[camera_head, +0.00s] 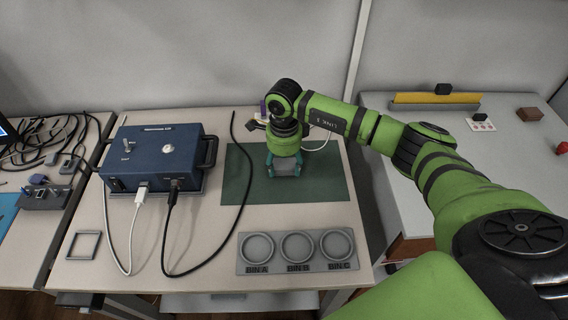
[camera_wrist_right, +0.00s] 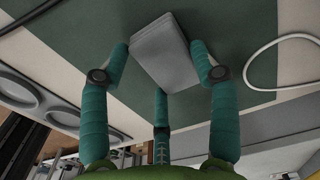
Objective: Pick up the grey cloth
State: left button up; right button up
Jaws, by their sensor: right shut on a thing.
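The grey cloth (camera_wrist_right: 166,48) shows in the right wrist view as a folded, flat rectangular pad between my right gripper's teal fingers. In the head view only a small grey part (camera_head: 287,169) of it shows below the gripper, over the dark green mat (camera_head: 325,188). My right gripper (camera_wrist_right: 161,64) is shut on the cloth, with fingers at both sides and one at the near edge. It also shows in the head view (camera_head: 285,166), pointing down. I cannot tell whether the cloth touches the mat. My left gripper is not in view.
A blue instrument box (camera_head: 160,157) with white and black cables stands left of the mat. A grey tray (camera_head: 297,267) with three round bins lies in front. A small square frame (camera_head: 83,245) lies front left. A second table (camera_head: 400,190) is at right.

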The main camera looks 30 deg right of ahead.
aim_at(284, 166)
notch_tip(284, 166, up, 4)
jog(key=shift+w+f+b, duration=0.1)
jog(key=shift+f+b, duration=0.1)
jog(key=shift+b, duration=0.35)
jog(key=s+d+r, duration=0.1)
jog(key=s+r, duration=0.1)
jog(key=s, duration=0.1)
jog(key=s+d+r+b, duration=0.1)
jog(key=s+d+r, duration=0.1)
jog(key=s, duration=0.2)
jog(key=s+d+r+b, duration=0.1)
jog(key=s+r, duration=0.2)
jog(key=s, duration=0.1)
jog(key=shift+d+r, duration=0.1)
jog(key=shift+d, duration=0.05)
jog(key=shift+o, duration=0.8)
jog(key=c, duration=0.6)
